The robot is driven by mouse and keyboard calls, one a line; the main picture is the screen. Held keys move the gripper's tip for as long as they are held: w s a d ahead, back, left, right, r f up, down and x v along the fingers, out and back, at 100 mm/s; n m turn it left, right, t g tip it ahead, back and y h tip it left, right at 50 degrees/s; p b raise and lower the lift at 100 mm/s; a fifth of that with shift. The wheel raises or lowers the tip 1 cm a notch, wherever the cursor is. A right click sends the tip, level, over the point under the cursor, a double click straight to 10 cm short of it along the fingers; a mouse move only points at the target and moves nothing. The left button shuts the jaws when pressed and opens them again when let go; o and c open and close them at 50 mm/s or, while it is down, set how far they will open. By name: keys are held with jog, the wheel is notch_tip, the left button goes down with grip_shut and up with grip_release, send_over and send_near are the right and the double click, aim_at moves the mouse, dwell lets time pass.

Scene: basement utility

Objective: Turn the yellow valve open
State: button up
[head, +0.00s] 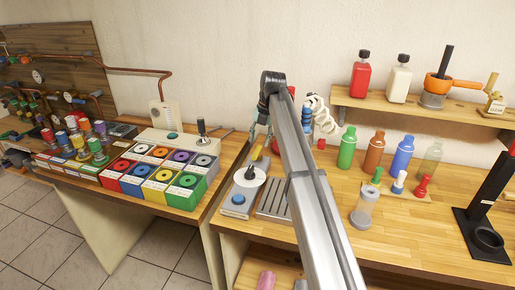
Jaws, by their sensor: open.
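A wooden board (65,50) at the far left carries copper pipes (125,71), round gauges and several small valves with coloured handles. The valves are small and crowded, and I cannot surely pick out a yellow one among them. In front of the board, a yellow-bodied piece (77,141) stands among red, purple and green ones; I cannot tell whether it is a valve. My long grey arm rises through the middle of the view to a dark joint, well to the right of the board. My gripper does not show clearly, as the arm covers that area.
Coloured boxes with round tops (160,172) fill the left bench.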

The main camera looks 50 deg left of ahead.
jog(key=r, duration=0.3)
jog(key=d+r, duration=0.1)
jog(key=r, duration=0.1)
jog(key=shift+w+r, duration=0.25)
jog(key=shift+w, duration=0.1)
jog(key=shift+s+f, duration=0.1)
